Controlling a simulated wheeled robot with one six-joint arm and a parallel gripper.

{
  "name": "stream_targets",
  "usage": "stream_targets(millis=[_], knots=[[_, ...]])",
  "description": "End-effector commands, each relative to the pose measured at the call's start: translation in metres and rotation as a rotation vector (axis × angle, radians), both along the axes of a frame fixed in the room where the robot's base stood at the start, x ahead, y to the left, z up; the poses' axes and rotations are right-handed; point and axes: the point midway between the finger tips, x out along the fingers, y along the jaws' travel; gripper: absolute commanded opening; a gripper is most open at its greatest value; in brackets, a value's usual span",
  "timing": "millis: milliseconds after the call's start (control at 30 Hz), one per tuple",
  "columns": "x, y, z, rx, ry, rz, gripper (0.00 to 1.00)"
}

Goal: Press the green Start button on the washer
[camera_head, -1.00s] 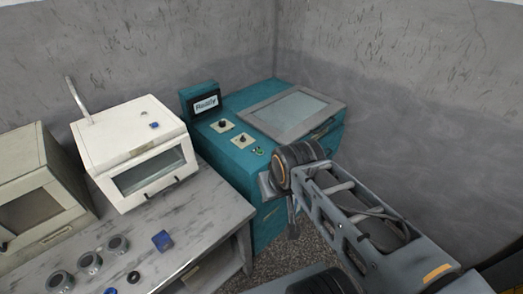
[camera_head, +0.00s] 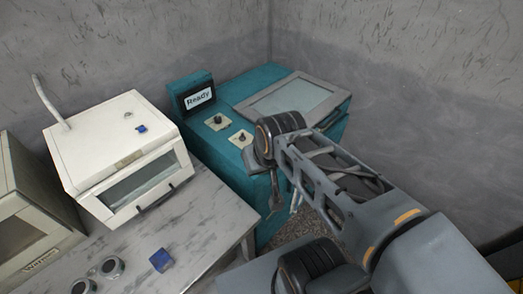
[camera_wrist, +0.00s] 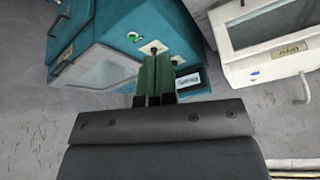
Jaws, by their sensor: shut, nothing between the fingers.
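The teal washer (camera_head: 226,165) stands in the corner, with a "Ready" display (camera_head: 200,97) and two dark knobs on cream plates. In the wrist view the washer (camera_wrist: 115,22) is at upper left. A small green-and-white button (camera_wrist: 133,37) lies on its top edge, just left of the nearer knob plate (camera_wrist: 150,47). In the head view my arm hides this button. My gripper (camera_wrist: 156,60) is shut and empty. Its fingertips appear over the knob plate, below and right of the button in the picture; I cannot tell the gap.
A white box-shaped machine (camera_head: 110,150) with a window stands on a grey bench (camera_head: 215,215) left of the washer. A blue cube (camera_head: 161,260) and grey round parts (camera_head: 110,267) lie on the bench. Walls close in behind the washer. The washer's lid (camera_head: 292,98) is closed.

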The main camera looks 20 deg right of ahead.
Motion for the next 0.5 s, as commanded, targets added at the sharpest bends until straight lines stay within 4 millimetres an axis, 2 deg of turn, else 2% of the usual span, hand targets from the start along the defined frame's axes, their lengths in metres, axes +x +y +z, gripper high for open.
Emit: stream_targets(millis=[167, 267, 367, 500], knots=[[0.044, 0.004, -0.002, 0.234, 0.076, -0.204, 0.0], [0.083, 0.001, -0.009, 0.423, 0.121, -0.392, 0.0], [0.123, -0.01, -0.021, 0.608, 0.157, -0.599, 0.0], [0.173, -0.038, -0.044, 0.834, 0.189, -0.882, 0.0]])
